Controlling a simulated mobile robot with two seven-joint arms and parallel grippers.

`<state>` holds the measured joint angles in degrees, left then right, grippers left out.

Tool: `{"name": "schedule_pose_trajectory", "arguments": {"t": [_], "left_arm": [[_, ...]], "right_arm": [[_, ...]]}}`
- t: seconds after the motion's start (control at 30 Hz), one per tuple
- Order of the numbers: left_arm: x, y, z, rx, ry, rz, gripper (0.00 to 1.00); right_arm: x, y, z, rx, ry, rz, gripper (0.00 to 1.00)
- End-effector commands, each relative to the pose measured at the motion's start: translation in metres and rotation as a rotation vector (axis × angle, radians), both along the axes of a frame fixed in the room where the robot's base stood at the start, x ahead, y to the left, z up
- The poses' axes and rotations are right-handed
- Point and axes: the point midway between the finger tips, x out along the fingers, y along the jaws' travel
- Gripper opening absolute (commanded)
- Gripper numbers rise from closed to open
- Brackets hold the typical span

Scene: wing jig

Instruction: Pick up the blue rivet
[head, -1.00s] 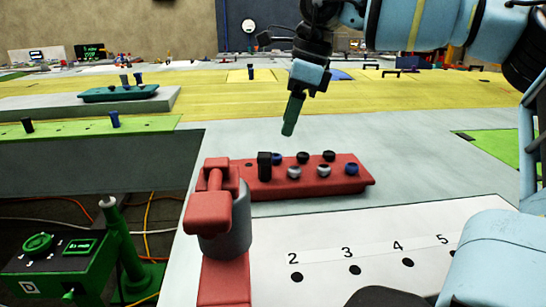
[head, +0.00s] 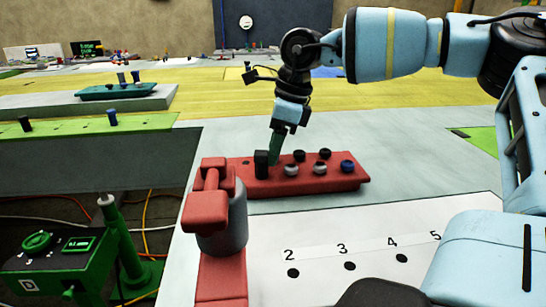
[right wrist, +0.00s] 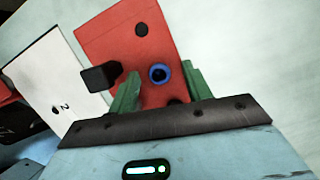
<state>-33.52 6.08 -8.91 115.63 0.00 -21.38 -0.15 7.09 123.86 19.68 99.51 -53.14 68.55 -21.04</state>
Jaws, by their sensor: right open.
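The red rivet tray (head: 330,183) stands on the grey table, with blue, black and silver rivets in it. My right gripper (head: 275,150) points down at the tray's left part, beside the upright black block (head: 261,164). In the right wrist view, a blue rivet (right wrist: 159,73) sits in the red tray between the two green fingers, which are open around it with gaps. In the head view the gripper hides this rivet. Another blue rivet (head: 347,166) stands at the tray's right end. My left gripper is not in view.
A red clamp (head: 215,205) stands in front of the tray's left end. A white numbered board (head: 320,285) with black holes lies nearer. Black rivets (head: 299,155) and silver rivets (head: 291,169) stand close to the gripper. The grey table right of the tray is clear.

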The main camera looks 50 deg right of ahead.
Motion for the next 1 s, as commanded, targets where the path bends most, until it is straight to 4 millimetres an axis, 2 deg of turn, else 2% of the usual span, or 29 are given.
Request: {"name": "schedule_pose_trajectory", "arguments": {"t": [0.27,0.37,0.6,0.67,1.0], "left_arm": [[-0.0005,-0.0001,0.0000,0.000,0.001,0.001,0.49],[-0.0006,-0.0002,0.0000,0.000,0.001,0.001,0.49],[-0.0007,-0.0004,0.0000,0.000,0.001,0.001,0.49],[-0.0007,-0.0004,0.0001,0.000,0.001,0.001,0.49],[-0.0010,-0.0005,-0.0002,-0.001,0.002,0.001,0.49]], "right_arm": [[0.0009,0.0007,-0.0045,0.000,0.000,0.001,0.49],[0.0009,0.0007,-0.0044,0.000,0.000,0.000,0.39],[0.0008,0.0006,-0.0041,-0.001,-0.001,0.000,0.08],[0.0008,0.0006,-0.0041,-0.001,-0.001,0.001,0.02],[0.0012,0.0006,-0.0004,-0.001,-0.002,-0.001,0.02]]}}
